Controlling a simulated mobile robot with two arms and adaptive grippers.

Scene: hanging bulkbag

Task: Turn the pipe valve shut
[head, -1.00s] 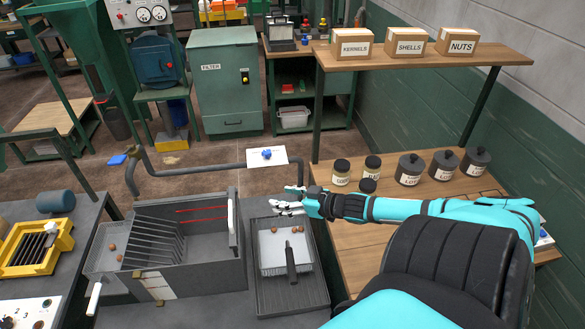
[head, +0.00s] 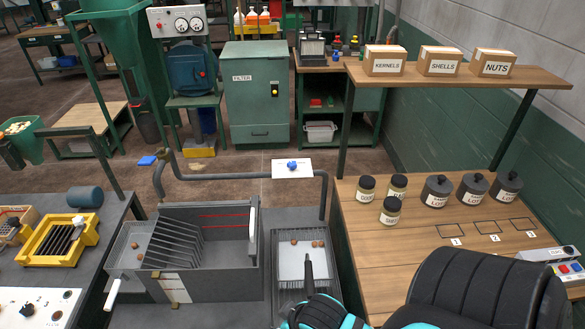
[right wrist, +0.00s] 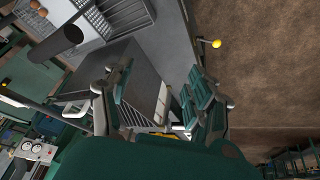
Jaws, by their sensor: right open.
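The pipe valve shows in the head view as a small blue handle (head: 292,165) on a white plate (head: 283,173), mounted on the grey pipe (head: 225,177) behind the workbench. The handle's exact angle is too small to tell. My right gripper (right wrist: 160,80) shows in the right wrist view with its two fingers spread and nothing between them. In the head view only a cyan and black part of my arm shows at the bottom edge, in front of the bench. My left gripper is not in view.
A wooden shelf (head: 450,75) and jars (head: 437,190) are on the right. A yellow knob (right wrist: 216,43) shows in the right wrist view.

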